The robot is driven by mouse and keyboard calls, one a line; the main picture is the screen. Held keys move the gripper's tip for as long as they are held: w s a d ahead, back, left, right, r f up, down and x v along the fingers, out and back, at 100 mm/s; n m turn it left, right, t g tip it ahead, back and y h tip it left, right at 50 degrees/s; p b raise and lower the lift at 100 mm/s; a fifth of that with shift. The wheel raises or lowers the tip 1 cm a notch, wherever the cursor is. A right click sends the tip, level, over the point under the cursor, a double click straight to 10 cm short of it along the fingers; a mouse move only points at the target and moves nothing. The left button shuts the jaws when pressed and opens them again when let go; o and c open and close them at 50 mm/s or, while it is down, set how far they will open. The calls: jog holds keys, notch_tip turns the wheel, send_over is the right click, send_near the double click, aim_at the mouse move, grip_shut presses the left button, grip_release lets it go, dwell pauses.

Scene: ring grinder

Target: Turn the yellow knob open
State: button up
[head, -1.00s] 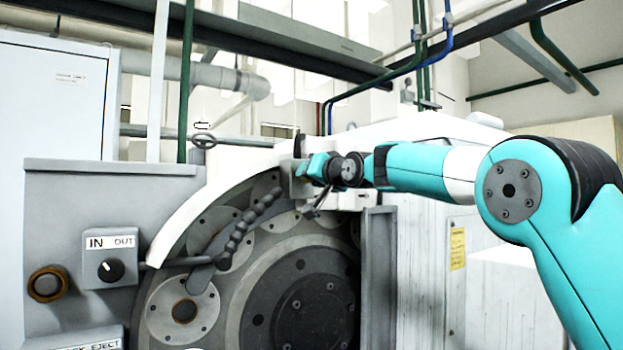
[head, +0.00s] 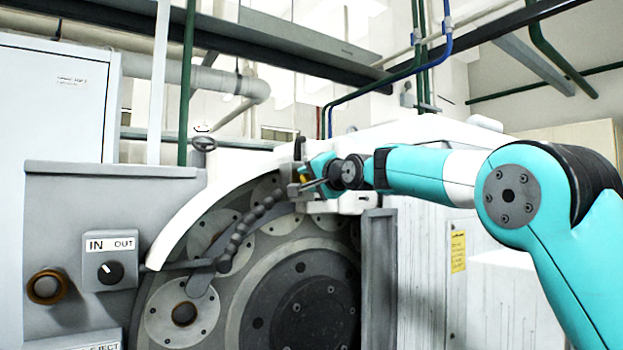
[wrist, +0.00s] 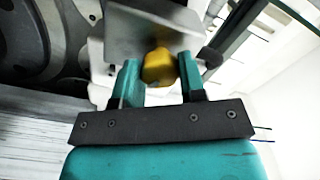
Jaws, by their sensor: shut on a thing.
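The yellow knob (wrist: 159,67) sits between the two teal fingers of my gripper (wrist: 160,78) in the wrist view. My gripper is shut on it, and the fingers cover its sides. A grey metal plate (wrist: 150,33) stands just beyond the knob. In the head view my gripper (head: 311,171) is at the top of the ring grinder, by the end of the white curved guard. Only a small bit of yellow shows there, so the knob's angle is hard to read.
A jointed coolant hose (head: 241,236) hangs below left of my gripper, in front of the grinder's round discs (head: 305,310). The white curved guard (head: 205,204) lies to the left. An IN/OUT switch panel (head: 110,258) is at the lower left.

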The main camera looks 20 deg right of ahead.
jog(key=shift+d, duration=0.1)
dwell(0.3)
jog(key=o, duration=0.9)
jog(key=shift+b+v, duration=4.9)
jog(key=shift+v, duration=3.85)
